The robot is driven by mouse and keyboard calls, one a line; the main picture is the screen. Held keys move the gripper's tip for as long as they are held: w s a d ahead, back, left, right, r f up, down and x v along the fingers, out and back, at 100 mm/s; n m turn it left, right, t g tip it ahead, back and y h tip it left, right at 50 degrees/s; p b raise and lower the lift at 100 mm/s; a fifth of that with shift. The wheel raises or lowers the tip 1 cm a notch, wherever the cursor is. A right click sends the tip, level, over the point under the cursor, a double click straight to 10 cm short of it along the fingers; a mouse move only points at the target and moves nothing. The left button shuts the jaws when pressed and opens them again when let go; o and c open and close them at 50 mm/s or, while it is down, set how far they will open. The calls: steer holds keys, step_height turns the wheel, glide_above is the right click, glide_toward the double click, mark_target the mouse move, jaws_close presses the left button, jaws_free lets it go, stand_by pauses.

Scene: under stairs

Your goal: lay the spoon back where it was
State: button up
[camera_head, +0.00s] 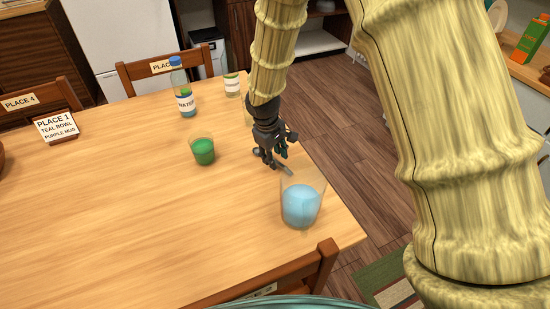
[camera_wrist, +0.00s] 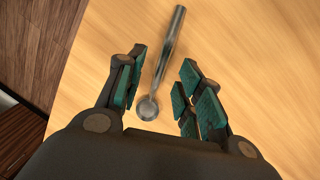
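The metal spoon (camera_wrist: 168,52) appears to lie on the wooden table (camera_head: 110,205), near its right edge. In the wrist view its round bowl is nearest my palm and its handle points away, up and slightly right. My gripper (camera_wrist: 162,65) is open, with its green-padded fingers apart on either side of the spoon and a gap visible on both sides. In the head view my gripper (camera_head: 274,156) is low over the table, and the spoon (camera_head: 285,169) shows partly beside the fingers, the rest hidden by them.
A water bottle (camera_head: 183,92) and another labelled container (camera_head: 232,85) stand behind. The table's left-middle area is clear.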

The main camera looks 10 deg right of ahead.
step_height(320, 180, up, 10)
steer(key=s+a, duration=0.1)
steer(key=shift+a+r, duration=0.15)
steer(key=shift+a, duration=0.15)
